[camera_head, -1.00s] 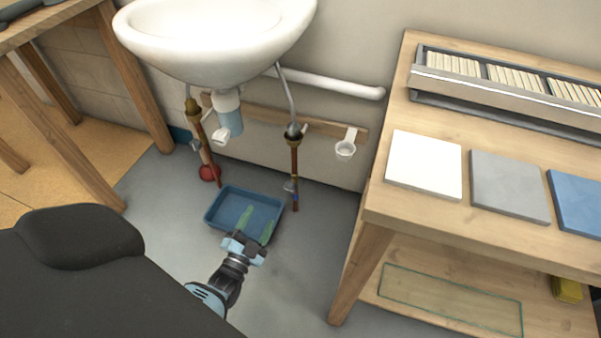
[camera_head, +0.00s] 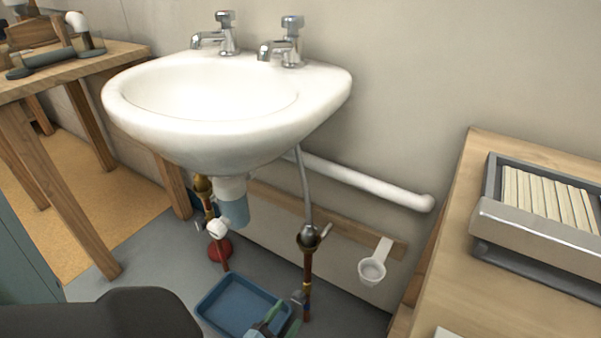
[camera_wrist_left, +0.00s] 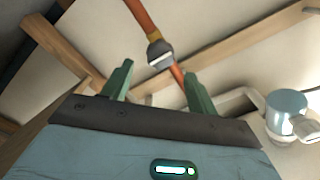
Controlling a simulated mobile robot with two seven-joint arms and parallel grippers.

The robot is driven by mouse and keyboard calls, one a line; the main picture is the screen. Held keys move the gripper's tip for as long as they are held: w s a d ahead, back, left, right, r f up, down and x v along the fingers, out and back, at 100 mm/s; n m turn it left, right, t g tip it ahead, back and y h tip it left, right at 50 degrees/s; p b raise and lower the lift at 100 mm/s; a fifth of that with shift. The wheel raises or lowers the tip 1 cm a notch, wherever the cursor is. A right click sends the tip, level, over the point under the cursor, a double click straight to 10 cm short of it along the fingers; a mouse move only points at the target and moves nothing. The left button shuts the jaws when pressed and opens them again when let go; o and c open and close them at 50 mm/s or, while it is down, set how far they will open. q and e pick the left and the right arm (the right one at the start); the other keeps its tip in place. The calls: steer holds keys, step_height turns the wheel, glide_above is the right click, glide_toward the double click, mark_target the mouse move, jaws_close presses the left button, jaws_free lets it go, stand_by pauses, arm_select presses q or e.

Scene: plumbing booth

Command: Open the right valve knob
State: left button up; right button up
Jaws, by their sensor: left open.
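The right copper pipe (camera_head: 307,268) runs down under the white sink (camera_head: 225,140). My left gripper (camera_head: 281,320) is at the bottom edge of the head view, just left of the pipe's lower end and in front of the blue tray. In the left wrist view its green fingers (camera_wrist_left: 157,86) are spread and empty. The copper pipe with a silver fitting (camera_wrist_left: 159,52) shows beyond and between them; no contact is visible.
A blue tray (camera_head: 212,309) lies on the floor beneath the sink. A drain trap (camera_head: 233,212), a red round thing (camera_head: 220,250) and a white wall cup (camera_head: 372,271) are nearby. Wooden tables stand left (camera_head: 60,78) and right (camera_head: 455,235). Two taps (camera_head: 291,42) top the sink.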

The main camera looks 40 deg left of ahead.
mark_target(297, 302)
arm_select(q)
steer(key=b+x, duration=0.1)
steer(key=x, duration=0.5)
steer(key=shift+w+b, duration=0.35)
steer(key=shift+w, duration=0.05)
steer(key=c, duration=1)
